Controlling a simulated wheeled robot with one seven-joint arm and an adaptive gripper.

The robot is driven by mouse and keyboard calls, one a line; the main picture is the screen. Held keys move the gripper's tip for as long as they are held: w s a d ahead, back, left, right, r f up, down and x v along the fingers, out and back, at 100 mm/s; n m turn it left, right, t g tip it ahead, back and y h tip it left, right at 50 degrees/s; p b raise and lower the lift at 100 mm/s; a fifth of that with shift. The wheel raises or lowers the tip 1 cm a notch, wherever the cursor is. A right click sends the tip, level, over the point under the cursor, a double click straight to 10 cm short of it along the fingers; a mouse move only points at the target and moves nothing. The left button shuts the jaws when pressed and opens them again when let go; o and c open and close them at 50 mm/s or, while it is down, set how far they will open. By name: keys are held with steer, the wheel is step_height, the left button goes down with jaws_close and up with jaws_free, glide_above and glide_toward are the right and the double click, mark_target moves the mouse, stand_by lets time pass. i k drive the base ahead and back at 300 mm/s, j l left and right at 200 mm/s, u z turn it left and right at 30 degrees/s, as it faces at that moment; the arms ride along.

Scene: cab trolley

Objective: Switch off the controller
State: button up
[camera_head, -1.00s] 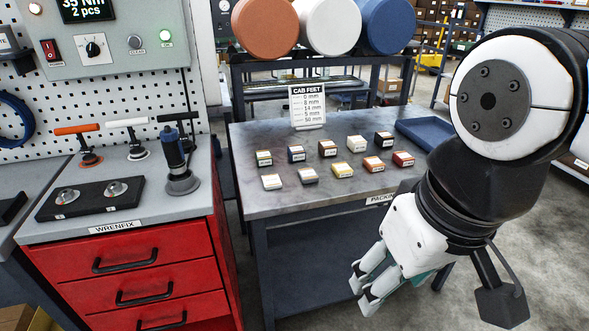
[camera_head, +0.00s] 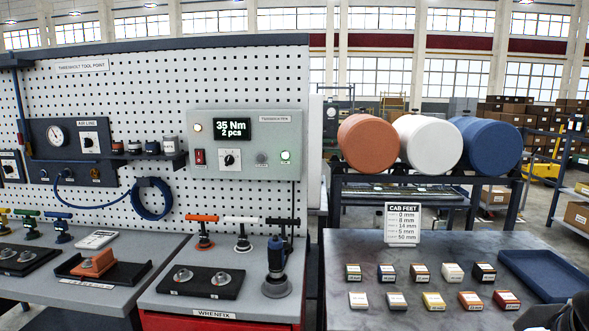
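The controller (camera_head: 245,145) is a grey box on the pegboard in the head view. Its lit display (camera_head: 232,129) reads 35 Nm, 2 pcs. Below are a red rocker switch (camera_head: 198,157), a black-pointer knob (camera_head: 229,160), a grey button (camera_head: 261,158) and a green lamp (camera_head: 285,156) that is lit. A pale lamp (camera_head: 197,127) at the upper left also looks lit. The rocker's position is too small to tell. A dark part, likely of my arm, shows at the bottom right corner. My gripper is out of view.
A tool bench (camera_head: 222,303) below the controller holds T-handled tools and an upright dark blue tool (camera_head: 276,262). Another panel (camera_head: 73,150) with a gauge and knob hangs to its left. The packing table (camera_head: 365,255) at right holds small boxes and a blue tray (camera_head: 545,275).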

mark_target(199, 153)
steer(key=i+j+u, duration=0.2)
steer(key=j, duration=0.25)
steer(key=i+j+u, duration=0.15)
steer(key=j, duration=0.25)
steer(key=i+j+u, duration=0.2)
steer(key=j, duration=0.2)
